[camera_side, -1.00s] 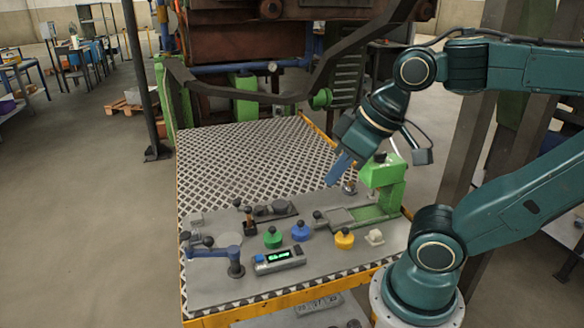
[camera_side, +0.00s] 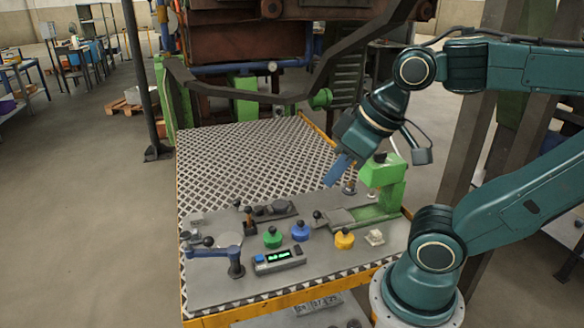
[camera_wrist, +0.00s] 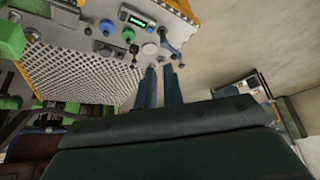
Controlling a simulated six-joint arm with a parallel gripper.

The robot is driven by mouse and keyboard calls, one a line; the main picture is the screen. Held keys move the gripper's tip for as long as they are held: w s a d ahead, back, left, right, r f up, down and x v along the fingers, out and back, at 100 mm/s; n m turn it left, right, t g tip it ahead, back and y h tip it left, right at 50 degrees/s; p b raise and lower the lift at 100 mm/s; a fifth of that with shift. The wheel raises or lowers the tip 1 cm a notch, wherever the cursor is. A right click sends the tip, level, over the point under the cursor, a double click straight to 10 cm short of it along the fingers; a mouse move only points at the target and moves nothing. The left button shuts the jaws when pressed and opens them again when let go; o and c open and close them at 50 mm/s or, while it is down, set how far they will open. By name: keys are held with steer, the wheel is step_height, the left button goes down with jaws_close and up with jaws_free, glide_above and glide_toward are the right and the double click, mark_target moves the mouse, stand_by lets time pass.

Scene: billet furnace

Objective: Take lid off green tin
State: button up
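The green tin (camera_side: 272,238) stands upright on the grey front part of the table, its lid on with a dark knob on top. It also shows in the wrist view (camera_wrist: 128,35). A blue tin (camera_side: 300,231) stands just right of it, and a yellow tin (camera_side: 344,239) farther right. My gripper (camera_side: 334,181) hangs tilted above the table, behind and to the right of the green tin and well apart from it. In the wrist view its two blue fingers (camera_wrist: 160,70) have a gap between them with nothing held.
A display box (camera_side: 279,259) lies in front of the tins. A blue crank-like fixture (camera_side: 235,252) stands left of it. A green press (camera_side: 384,180) stands right of my gripper, and a small pale block (camera_side: 375,237) lies right of the yellow tin. The patterned plate (camera_side: 240,160) behind is clear.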

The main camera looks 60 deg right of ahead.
steer(key=o, duration=1.4)
steer(key=m+g, duration=0.6)
steer(key=m, duration=1.7)
glide_above(272, 233)
steer(key=d, duration=0.1)
step_height(272, 233, down, 18)
steer(key=shift+w+d+f, duration=0.1)
steer(key=shift+w, duration=0.2)
steer(key=shift+f, duration=0.1)
steer(key=shift+f, duration=4.2)
steer(key=shift+f, duration=0.1)
